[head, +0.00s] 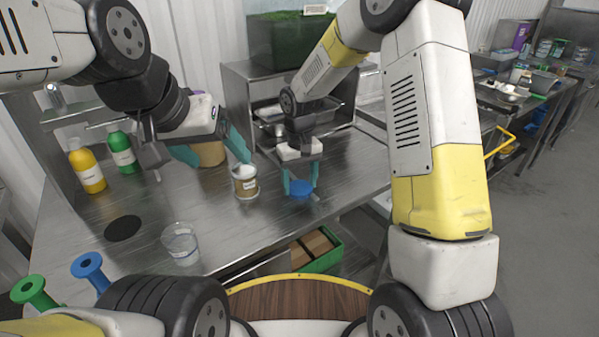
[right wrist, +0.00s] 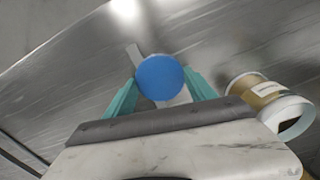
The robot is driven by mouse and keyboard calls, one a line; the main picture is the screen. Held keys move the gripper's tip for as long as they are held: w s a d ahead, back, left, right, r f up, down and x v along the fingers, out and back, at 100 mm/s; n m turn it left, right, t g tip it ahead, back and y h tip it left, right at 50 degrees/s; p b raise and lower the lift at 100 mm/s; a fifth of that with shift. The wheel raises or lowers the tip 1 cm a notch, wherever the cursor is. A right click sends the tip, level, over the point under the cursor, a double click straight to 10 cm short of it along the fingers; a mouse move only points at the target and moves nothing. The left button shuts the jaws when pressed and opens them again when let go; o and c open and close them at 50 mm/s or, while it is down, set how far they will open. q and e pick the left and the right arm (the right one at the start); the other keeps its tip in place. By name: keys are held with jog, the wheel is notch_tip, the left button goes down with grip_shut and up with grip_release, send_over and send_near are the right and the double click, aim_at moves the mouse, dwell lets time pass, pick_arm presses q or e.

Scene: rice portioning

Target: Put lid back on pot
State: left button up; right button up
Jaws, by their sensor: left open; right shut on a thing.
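The pot (head: 245,184) is a small brown tub with a white label, standing uncovered on the steel worktop. It also shows at the right of the right wrist view (right wrist: 257,89). The blue round lid (head: 300,189) is between the teal fingers of my right gripper (head: 301,180), which is shut on it, just right of the pot and apart from it. The right wrist view shows the lid (right wrist: 160,77) face on. My left gripper (head: 210,151) is open and empty, behind and left of the pot, with one fingertip close to its rim.
Yellow (head: 86,168) and green (head: 121,150) bottles stand at the left. A clear cup (head: 181,243) is near the front edge. A steel shelf (head: 240,100) with trays is at the back. A green crate (head: 326,258) sits below the front edge.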

aim_at(299, 188)
notch_tip(299, 188, up, 4)
jog(key=shift+s+f, duration=0.1)
jog(key=shift+f, duration=0.05)
jog(key=s+d+r, duration=0.1)
jog(key=s+d, duration=0.1)
jog(key=s, duration=1.3)
jog(key=shift+s, duration=0.35)
jog(key=shift+d+r, duration=0.1)
jog(key=w+d, duration=0.1)
jog(key=w, duration=0.1)
jog(key=w+d+m, duration=0.1)
jog(key=w, duration=0.2)
jog(key=w+d+m, duration=0.1)
jog(key=w+d, duration=0.1)
jog(key=w, duration=0.1)
jog(key=shift+f, duration=0.4)
jog(key=w+d+m, duration=0.1)
jog(key=w+d, duration=0.2)
jog(key=w+d+f+m, duration=0.1)
jog(key=w+d, duration=0.2)
jog(key=w+d+f, duration=0.1)
jog(key=w+d, duration=0.2)
jog(key=shift+w+d+m, duration=0.1)
jog(key=shift+d+m, duration=0.1)
jog(key=shift+m, duration=0.2)
